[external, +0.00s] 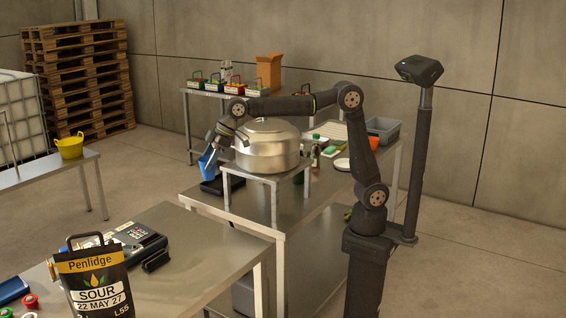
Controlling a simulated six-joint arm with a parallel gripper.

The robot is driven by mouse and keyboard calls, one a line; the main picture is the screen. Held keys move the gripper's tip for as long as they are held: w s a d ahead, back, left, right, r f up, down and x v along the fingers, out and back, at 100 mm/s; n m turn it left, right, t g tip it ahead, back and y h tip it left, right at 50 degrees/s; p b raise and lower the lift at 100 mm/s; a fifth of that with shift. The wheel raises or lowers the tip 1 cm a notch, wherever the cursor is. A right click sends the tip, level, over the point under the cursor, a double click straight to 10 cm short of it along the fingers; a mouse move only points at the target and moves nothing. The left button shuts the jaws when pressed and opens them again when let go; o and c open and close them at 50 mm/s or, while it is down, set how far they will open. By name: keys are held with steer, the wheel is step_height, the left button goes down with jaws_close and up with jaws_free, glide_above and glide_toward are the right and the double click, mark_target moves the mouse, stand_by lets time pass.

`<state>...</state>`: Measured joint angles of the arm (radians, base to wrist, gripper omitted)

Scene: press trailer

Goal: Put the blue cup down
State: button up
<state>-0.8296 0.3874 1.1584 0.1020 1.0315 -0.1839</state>
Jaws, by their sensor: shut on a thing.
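The blue cup (207,164) is held at the end of my arm, left of the large silver pot, and looks slightly tilted. My gripper (212,150) is shut on the blue cup near its upper part. The cup is above a dark flat tray or scale (218,187) at the left end of the steel table. I cannot tell whether the cup's bottom touches it. The far side of the cup and the exact finger contact are too small to see.
The lidded silver pot (268,150) stands on a raised steel stand (262,177) close beside my gripper. Bottles (315,152), a white plate (342,164) and a grey bin (384,128) are to the right. The nearer table (205,265) holds a dark device and a Penlidge pouch (95,283).

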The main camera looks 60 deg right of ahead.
step_height(320, 180, down, 16)
steer(key=shift+s+a+f, duration=0.8)
steer(key=shift+a+f, duration=0.95)
steer(key=shift+f, duration=0.15)
steer(key=shift+s+a+f, duration=0.85)
steer(key=shift+a+f, duration=0.9)
steer(key=shift+f, duration=0.1)
steer(key=shift+s+a+f, duration=0.8)
steer(key=shift+a+f, duration=0.95)
steer(key=shift+f, duration=0.15)
steer(key=shift+f, duration=0.15)
steer(key=o, duration=0.9)
steer(key=shift+o, duration=0.2)
steer(key=shift+r, duration=0.3)
steer(key=v, duration=1.1)
steer(key=shift+s+d+r, duration=0.15)
steer(key=shift+d+r, duration=0.05)
steer(key=shift+r, duration=0.1)
